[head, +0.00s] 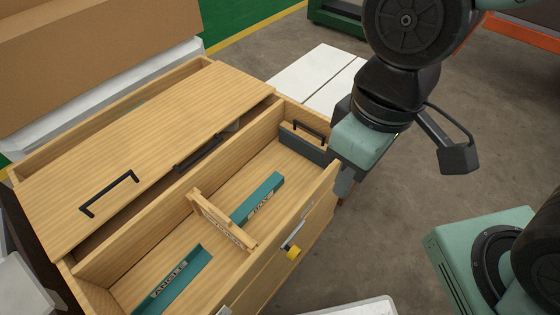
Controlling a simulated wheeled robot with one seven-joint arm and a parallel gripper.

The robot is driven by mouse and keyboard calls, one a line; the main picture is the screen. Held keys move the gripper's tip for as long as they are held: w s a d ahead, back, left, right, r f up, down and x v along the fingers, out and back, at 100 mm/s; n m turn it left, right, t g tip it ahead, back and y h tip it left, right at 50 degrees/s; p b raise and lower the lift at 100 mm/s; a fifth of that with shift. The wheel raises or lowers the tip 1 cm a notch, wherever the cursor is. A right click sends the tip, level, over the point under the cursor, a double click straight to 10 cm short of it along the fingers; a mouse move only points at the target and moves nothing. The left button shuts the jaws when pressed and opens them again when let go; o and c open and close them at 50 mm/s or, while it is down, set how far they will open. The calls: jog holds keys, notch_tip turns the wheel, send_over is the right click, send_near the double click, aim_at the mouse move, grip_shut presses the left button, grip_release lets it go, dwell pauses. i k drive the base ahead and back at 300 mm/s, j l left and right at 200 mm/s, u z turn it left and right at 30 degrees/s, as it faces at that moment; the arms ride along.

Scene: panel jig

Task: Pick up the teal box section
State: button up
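The teal box section (268,190), a short straight bar labelled "BOX", lies on the floor of the open wooden drawer (262,164). Its left end is close to a wooden divider (222,218). My gripper (343,186) is to the right of the bar, by the drawer's right end and apart from the bar. Its fingers are small and dark, partly hidden by the hand, so I cannot tell whether they are open. A second teal piece (182,277), labelled "ANGLE", lies left of the divider.
A grey block with a black handle (306,148) stands at the drawer's back right. A wooden panel with black handles (140,165) lies behind the drawer. A yellow knob (293,253) sticks out at the front. Bare floor (390,225) is to the right.

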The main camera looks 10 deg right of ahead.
aim_at(244, 212)
jog(key=k, duration=0.4)
jog(key=k+u, duration=0.1)
jog(key=u, duration=1.35)
jog(key=i+l+u, duration=0.1)
jog(key=l+u, duration=0.35)
jog(key=l, duration=1.5)
